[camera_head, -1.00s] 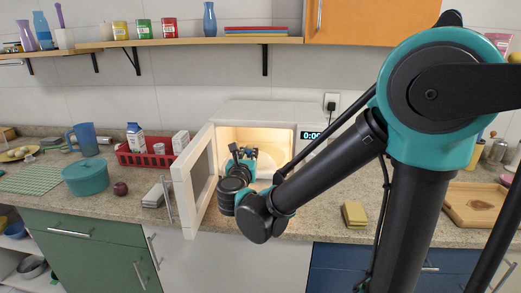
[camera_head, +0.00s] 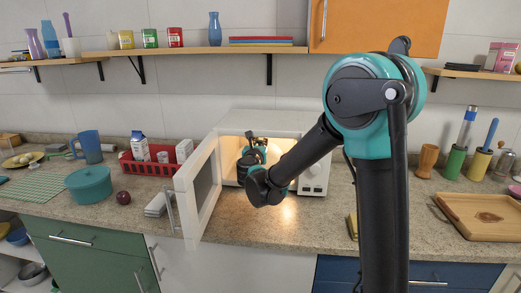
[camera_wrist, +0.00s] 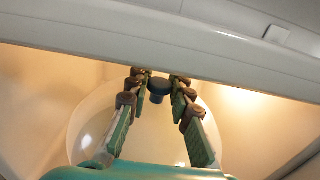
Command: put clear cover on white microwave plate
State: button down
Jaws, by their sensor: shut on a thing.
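The white microwave (camera_head: 262,122) stands on the counter with its door (camera_head: 203,190) swung open to the left and its inside lit. My gripper (camera_head: 256,140) reaches into its opening. In the wrist view my gripper (camera_wrist: 157,82) is shut on the dark blue knob (camera_wrist: 158,90) of the clear cover. The clear cover (camera_wrist: 85,128) shows as a faint transparent dome below and around the fingers. I cannot make out the white plate; the cover, fingers and arm hide the microwave floor. I cannot tell whether the cover touches anything below.
The microwave's front edge (camera_wrist: 130,40) crosses the wrist view close to the fingers. Left of the door are a red basket (camera_head: 150,168), a teal pot (camera_head: 90,186) and a dark red fruit (camera_head: 123,198). A wooden tray (camera_head: 482,232) lies far right. The counter before the microwave is clear.

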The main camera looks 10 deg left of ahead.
jog(key=shift+w, duration=0.3)
jog(key=f, duration=0.1)
jog(key=w+f, duration=0.1)
jog(key=shift+f, duration=0.4)
jog(key=shift+s+f, duration=0.1)
jog(key=shift+f, duration=0.25)
jog(key=shift+f, duration=0.15)
jog(key=c, duration=1.3)
grip_release()
jog(key=shift+c, duration=0.2)
jog(key=shift+s, duration=0.1)
jog(key=s, duration=1.1)
jog(key=shift+s+a, duration=0.2)
jog(key=shift+s, duration=0.2)
